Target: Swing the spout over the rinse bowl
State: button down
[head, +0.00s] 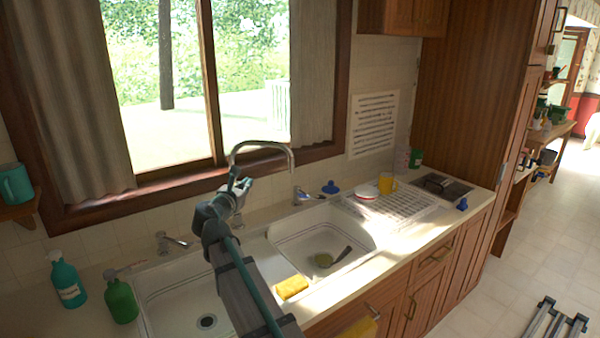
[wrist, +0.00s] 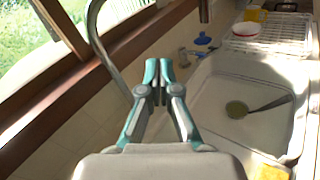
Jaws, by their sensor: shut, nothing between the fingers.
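The spout (head: 262,144) is a tall chrome arch rising behind the sink, its tip pointing right. In the wrist view the spout (wrist: 97,45) curves up left of my fingers, with its tip at the top. The right basin (head: 290,243) is white and holds a dark spoon and a small greenish round thing; the left basin (head: 165,289) shows a drain. I cannot tell which is the rinse bowl, nor exactly what lies under the tip. My gripper (head: 240,186) is shut and empty beside the pipe; its teal fingertips (wrist: 157,70) sit right of it. Contact is unclear.
Taps (head: 170,243) and (head: 302,196) stand along the back. Green bottles (head: 67,281) are at left. A yellow sponge (head: 291,287) lies on the front rim. A drying rack (head: 390,207) with a yellow mug (head: 387,184) is at right. The window wall (head: 240,170) closes the back.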

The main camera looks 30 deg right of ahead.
jog(key=s+d+r+g+h, duration=0.1)
jog(key=s+d+g+h, duration=0.1)
jog(key=s+d+h, duration=0.15)
jog(key=p, duration=0.4)
send_near(289, 163)
jog(key=shift+g, duration=0.4)
jog(key=x, duration=0.5)
jog(key=shift+w+d+r, duration=0.25)
jog(key=shift+d+r, duration=0.05)
jog(key=shift+y+p+x, duration=0.25)
jog(key=shift+p+x, duration=0.1)
jog(key=shift+x, duration=0.4)
jog(key=shift+f, duration=0.1)
jog(key=shift+x, duration=1.25)
jog(key=shift+a, duration=0.2)
